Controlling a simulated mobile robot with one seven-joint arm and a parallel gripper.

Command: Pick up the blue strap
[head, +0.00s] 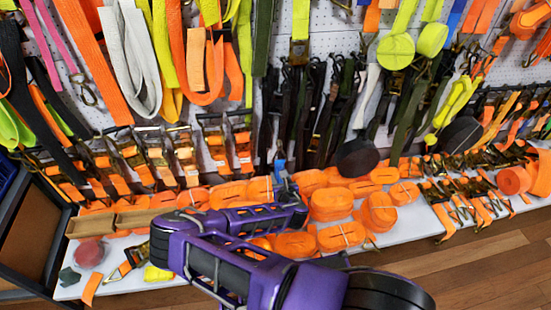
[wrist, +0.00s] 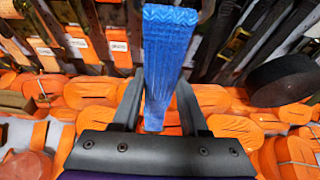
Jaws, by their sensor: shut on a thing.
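The blue strap (wrist: 163,60) is a flat, woven, bright blue band standing upright between the fingers of my gripper (wrist: 160,110) in the wrist view. My gripper is shut on it, one dark finger on each side. The strap's top end rises above the fingertips and its lower end reaches down between the fingers. In the head view only a small blue piece of the strap (head: 280,165) shows just beyond the end of my purple arm. My gripper is mostly hidden there by the arm.
Orange strap rolls (head: 331,204) cover the white shelf (head: 410,228) around and below my gripper. Ratchet straps (head: 215,146) and dark straps (head: 305,100) hang on the white pegboard behind. A black roll (head: 357,158) is to the right. The wooden floor (head: 480,275) in front is clear.

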